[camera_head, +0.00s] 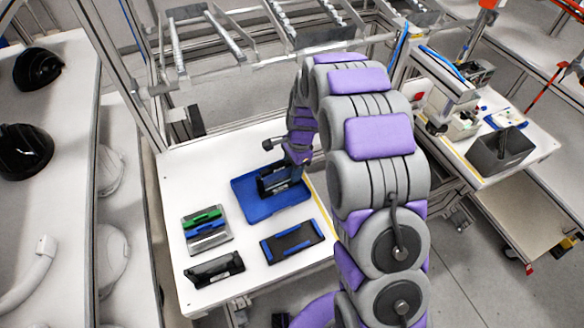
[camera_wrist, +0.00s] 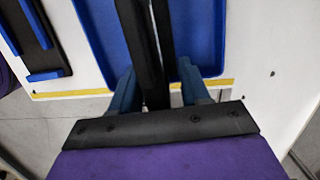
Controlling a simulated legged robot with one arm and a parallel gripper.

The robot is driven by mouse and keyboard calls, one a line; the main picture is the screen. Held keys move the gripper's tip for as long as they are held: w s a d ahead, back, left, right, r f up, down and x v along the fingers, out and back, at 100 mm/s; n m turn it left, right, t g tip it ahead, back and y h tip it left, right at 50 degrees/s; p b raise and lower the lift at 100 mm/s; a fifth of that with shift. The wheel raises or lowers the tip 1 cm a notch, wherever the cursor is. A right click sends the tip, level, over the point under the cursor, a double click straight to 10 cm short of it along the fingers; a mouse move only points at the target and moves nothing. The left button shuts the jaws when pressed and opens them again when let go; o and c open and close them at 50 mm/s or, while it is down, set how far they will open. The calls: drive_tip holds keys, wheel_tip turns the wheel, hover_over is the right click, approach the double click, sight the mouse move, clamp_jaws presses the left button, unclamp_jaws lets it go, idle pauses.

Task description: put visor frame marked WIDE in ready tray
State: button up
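A black visor frame (camera_head: 268,184) stands on edge over the blue tray (camera_head: 245,205) in the head view. Any marking on it is too small to read. My gripper (camera_head: 290,165) reaches down to it from the right. In the wrist view, my gripper (camera_wrist: 157,80) has one finger on each side of the long dark frame (camera_wrist: 139,40), close against it. The blue tray (camera_wrist: 205,40) lies below. I cannot tell whether the frame's lower edge touches the tray floor.
A grey tray (camera_head: 207,246) with green and blue strips lies left of the blue tray. Another black frame (camera_head: 213,270) is at the table's front left. A black piece with blue strips (camera_head: 292,241) lies at the front. Bare white table (camera_head: 195,165) shows at the back left.

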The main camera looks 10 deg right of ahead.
wheel_tip(320, 180, up, 12)
drive_tip(key=d+p, duration=0.2)
drive_tip(key=p, duration=0.1)
drive_tip(key=s+d+r+n, duration=0.1)
drive_tip(key=s+r+n, duration=0.2)
drive_tip(key=s+r, duration=0.3)
drive_tip(key=s+d+r+n, duration=0.2)
drive_tip(key=s+r+n, duration=0.15)
drive_tip(key=s, duration=0.55)
drive_tip(key=s+d+r+n+g+h, duration=0.1)
drive_tip(key=s+n, duration=0.6)
drive_tip(key=s, duration=1.5)
drive_tip(key=shift+d+r+h, duration=0.4)
drive_tip(key=shift+d+r, duration=0.3)
drive_tip(key=shift+r, duration=0.05)
drive_tip(key=shift+a+n, duration=0.1)
drive_tip(key=shift+n, duration=0.15)
